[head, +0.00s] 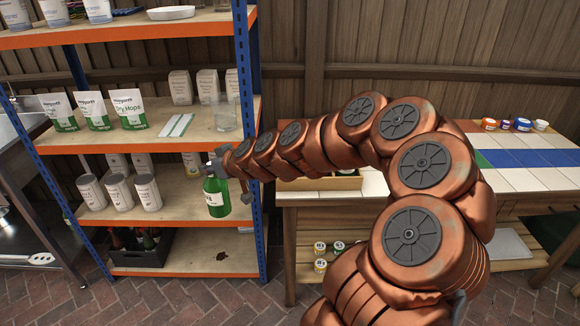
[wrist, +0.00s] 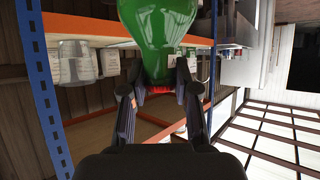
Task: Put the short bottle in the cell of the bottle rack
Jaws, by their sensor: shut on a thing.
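A short green bottle (head: 217,197) with a white label hangs upright in front of the shelf unit's right side. My gripper (head: 214,168) is shut on its upper part. In the wrist view the green bottle (wrist: 158,30) fills the top centre, and the fingers of my gripper (wrist: 160,88) close on its narrow end, where a bit of red shows. A black crate (head: 140,258), apparently the bottle rack, stands on the lowest shelf at the left with several dark bottles (head: 148,240) in it. Its cells are too small and dark to make out.
The shelf unit (head: 262,200) has blue posts and orange beams. Cans (head: 148,193) stand on the shelf above the crate, and bags (head: 128,110) higher up. The lowest shelf is bare right of the crate, except for a dark stain (head: 222,256). A tiled bench (head: 500,157) stands at right.

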